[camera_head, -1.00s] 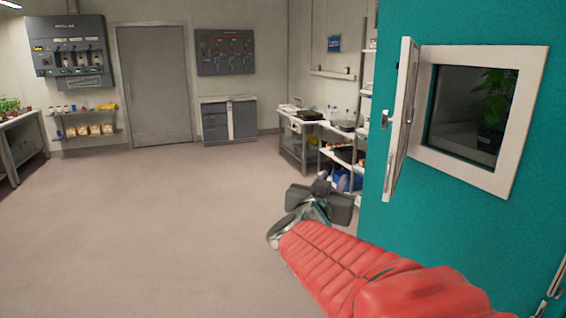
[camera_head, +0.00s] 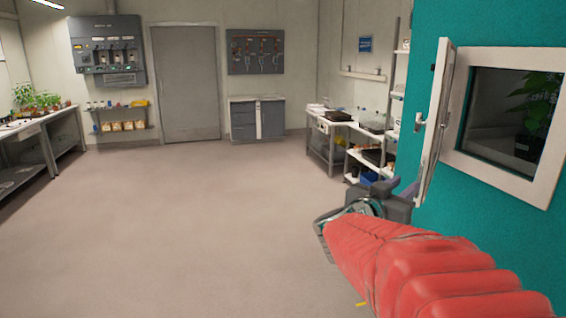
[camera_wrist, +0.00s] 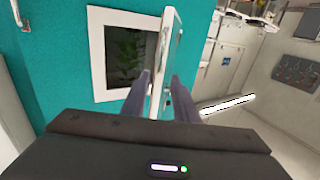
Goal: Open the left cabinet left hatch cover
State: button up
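The hatch cover (camera_head: 435,125) is a pale framed panel standing swung out from the teal cabinet (camera_head: 475,230), seen nearly edge-on. A small handle (camera_head: 419,122) shows on its left face. The hatch opening (camera_head: 548,180) beside it has a white frame, with a plant visible inside. My gripper (camera_head: 408,190) is beside the cover's lower part. In the wrist view my gripper (camera_wrist: 160,100) has its two dark fingers apart, with the cover (camera_wrist: 163,65) appearing edge-on between them. I cannot tell whether either finger touches it.
Shelves and a bench (camera_head: 345,135) with trays stand behind the cover. A plant table (camera_head: 40,135) is at the far left. A grey door (camera_head: 185,85) and a low cabinet (camera_head: 257,118) are at the back. The floor (camera_head: 190,220) is wide and clear.

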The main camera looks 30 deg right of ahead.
aim_at(420, 173)
jog(key=x, duration=1.1)
jog(key=shift+w+d, duration=0.1)
jog(key=shift+d, duration=0.25)
jog(key=shift+c, duration=0.3)
grip_shut()
